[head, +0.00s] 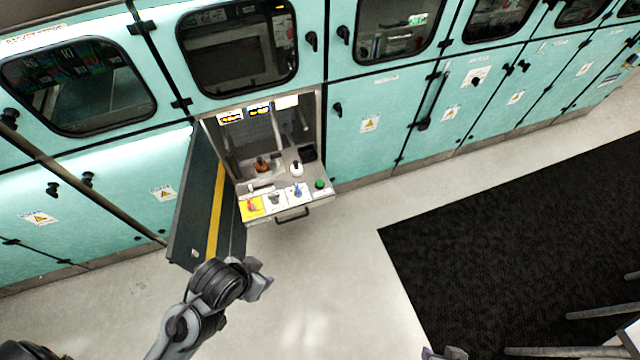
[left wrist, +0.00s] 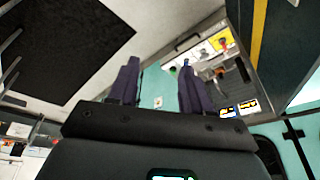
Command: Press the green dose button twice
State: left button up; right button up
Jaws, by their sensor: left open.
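The green dose button (head: 320,184) is a small green knob at the front right corner of the pulled-out shelf (head: 326,205) in the open bay. A small green spot that looks like it shows between the fingertips in the left wrist view (left wrist: 173,69). My left gripper (head: 262,283) is in front of and below the shelf, left of the button and well apart from it. In the left wrist view its two dark fingers (left wrist: 158,78) are spread with nothing between them. Only a small grey tip (head: 445,353), probably my right gripper, shows at the bottom edge.
The open dark door panel (head: 190,205) with a yellow stripe stands left of the shelf. The shelf carries a brown bottle (head: 262,164), a white bottle (head: 296,168), a blue item (head: 298,189) and a yellow card (head: 251,208). A handle (head: 292,215) sticks out in front. The floor there is clear.

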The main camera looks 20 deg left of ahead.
pick_arm(q)
grip_shut()
dwell(1.3)
